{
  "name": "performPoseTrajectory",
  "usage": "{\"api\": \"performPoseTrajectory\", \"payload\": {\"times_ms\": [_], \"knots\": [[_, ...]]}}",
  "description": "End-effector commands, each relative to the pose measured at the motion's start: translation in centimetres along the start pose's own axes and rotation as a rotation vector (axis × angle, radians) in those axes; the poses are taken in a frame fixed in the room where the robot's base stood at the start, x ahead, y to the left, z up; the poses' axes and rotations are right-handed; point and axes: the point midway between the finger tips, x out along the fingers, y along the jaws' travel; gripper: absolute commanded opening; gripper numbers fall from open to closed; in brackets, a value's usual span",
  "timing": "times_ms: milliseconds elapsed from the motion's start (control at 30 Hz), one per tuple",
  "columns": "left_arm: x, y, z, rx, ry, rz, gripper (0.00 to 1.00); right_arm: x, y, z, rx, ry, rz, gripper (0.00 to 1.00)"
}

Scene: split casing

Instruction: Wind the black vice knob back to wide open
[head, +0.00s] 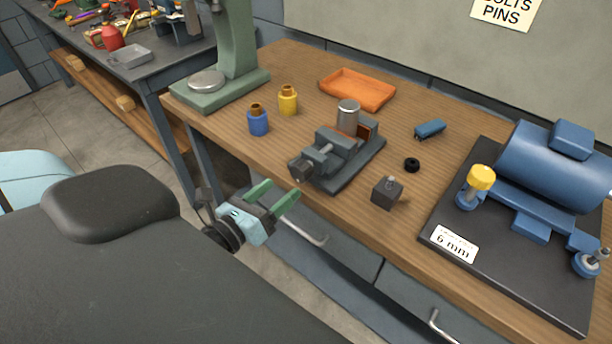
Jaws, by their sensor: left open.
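A dark grey vice (338,158) lies on the wooden bench, with a dark blocky knob (301,169) at its near left end. A grey metal cylinder (348,117) stands upright at the vice's far end, beside a brown-orange piece (366,130). I cannot tell whether the jaws touch the cylinder. My left gripper (275,197), with green fingers, is open and empty. It is just off the bench's front edge, below and left of the knob in the picture, apart from it. My right gripper is not in view.
A dark block with a pin (387,192) and a black ring (412,165) lie right of the vice. Blue (258,121) and yellow (288,101) bottles stand left. An orange tray (357,89) is behind. A blue motor machine (550,170) fills the right, a green press (235,50) the back left.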

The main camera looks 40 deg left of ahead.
Motion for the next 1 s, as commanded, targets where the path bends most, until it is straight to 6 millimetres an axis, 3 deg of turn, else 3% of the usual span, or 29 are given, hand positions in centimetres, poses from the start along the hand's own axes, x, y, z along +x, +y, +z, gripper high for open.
{"api": "performPoseTrajectory", "payload": {"times_ms": [267,700,1000], "knots": [[0.7,-0.1,0.1,-0.002,-0.002,-0.001,0.65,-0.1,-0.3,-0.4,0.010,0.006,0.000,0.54],[6.0,-0.1,0.3,-0.003,-0.005,-0.001,0.65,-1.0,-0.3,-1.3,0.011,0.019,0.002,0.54],[7.7,0.0,0.0,-0.003,0.000,0.001,0.65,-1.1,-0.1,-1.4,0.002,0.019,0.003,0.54]]}}
